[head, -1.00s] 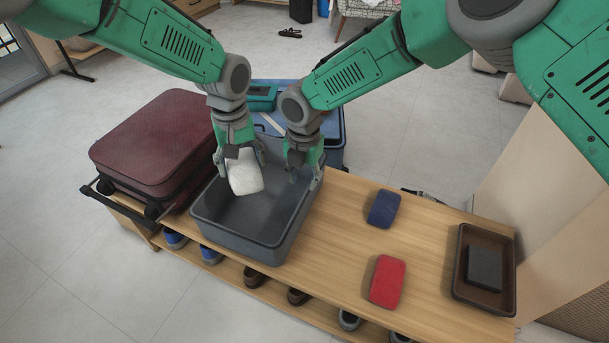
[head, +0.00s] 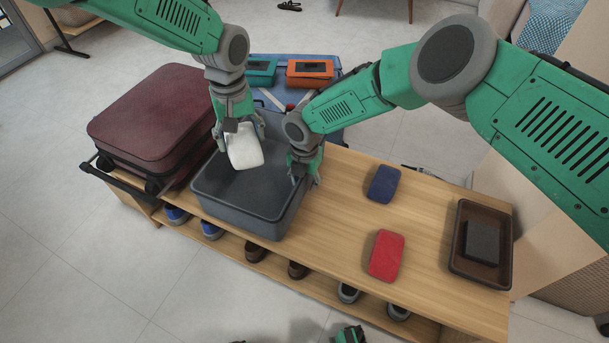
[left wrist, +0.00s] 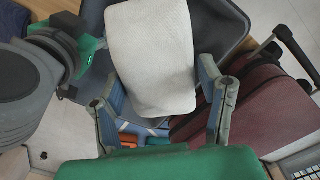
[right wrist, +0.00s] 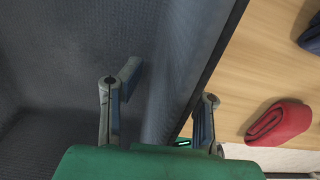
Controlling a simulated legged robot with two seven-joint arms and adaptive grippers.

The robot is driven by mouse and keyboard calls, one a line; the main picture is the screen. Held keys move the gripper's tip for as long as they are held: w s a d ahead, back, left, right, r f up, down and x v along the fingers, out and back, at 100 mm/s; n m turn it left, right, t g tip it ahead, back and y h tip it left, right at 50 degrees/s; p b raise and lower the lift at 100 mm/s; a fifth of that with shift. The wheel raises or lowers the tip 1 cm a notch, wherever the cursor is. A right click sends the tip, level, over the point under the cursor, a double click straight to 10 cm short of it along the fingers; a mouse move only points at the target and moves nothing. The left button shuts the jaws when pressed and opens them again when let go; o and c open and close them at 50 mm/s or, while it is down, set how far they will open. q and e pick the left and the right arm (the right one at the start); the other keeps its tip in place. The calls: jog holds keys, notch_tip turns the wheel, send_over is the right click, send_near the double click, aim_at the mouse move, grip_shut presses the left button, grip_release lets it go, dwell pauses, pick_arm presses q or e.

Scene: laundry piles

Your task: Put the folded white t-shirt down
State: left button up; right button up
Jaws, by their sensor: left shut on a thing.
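The folded white t-shirt (head: 245,149) hangs from my left gripper (head: 240,122), above the left back part of the grey bin. It fills the upper middle of the left wrist view (left wrist: 150,55). My left gripper (left wrist: 165,105) is shut on it. The grey bin (head: 238,193) stands on the wooden bench; the part of its floor that I see is empty. My right gripper (head: 304,178) is at the bin's right wall. In the right wrist view its fingers (right wrist: 160,105) are apart, on either side of that wall, and no cloth is between them.
A maroon suitcase (head: 150,118) stands left of the bin. A blue suitcase (head: 270,68) behind holds a teal item (head: 261,73) and an orange item (head: 309,73). Folded blue cloth (head: 384,184), red cloth (head: 386,255) and a brown tray (head: 458,238) lie on the bench (head: 338,215). Shoes stand below.

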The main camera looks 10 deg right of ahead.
aim_at(256, 199)
grip_shut()
pick_arm(q)
notch_tip(256, 199, down, 20)
jog(key=m, duration=0.8)
jog(key=shift+f+m, duration=0.1)
jog(key=shift+m, duration=0.2)
